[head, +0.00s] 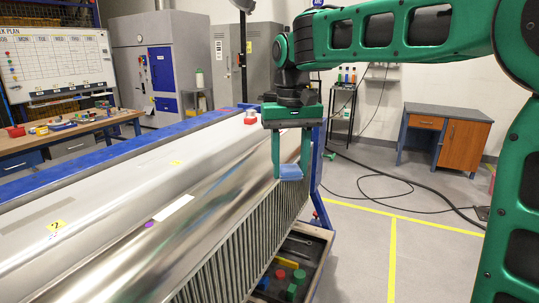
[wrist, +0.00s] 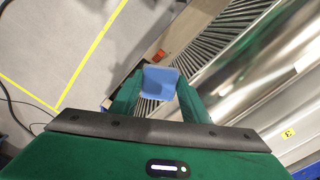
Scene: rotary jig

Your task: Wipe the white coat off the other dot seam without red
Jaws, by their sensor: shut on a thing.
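My gripper (head: 290,165) is shut on a blue pad (head: 291,173), held beside the right end of the large shiny metal workpiece (head: 105,243). In the wrist view the blue pad (wrist: 160,82) sits between the fingertips, with the ribbed side of the workpiece behind it. A white strip (head: 173,208) lies on the metal, with a purple dot (head: 150,224) near its lower left end. A fainter greyish strip (head: 48,212) lies farther left, near a yellow label (head: 56,225). I cannot make out a red dot on the metal. The wrist view shows a yellow label marked E (wrist: 288,133).
A blue frame (head: 60,179) borders the workpiece. An open tray (head: 284,279) with coloured items is below the ribbed side. The floor (head: 360,260) to the right is mostly clear, with a black cable (head: 385,190).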

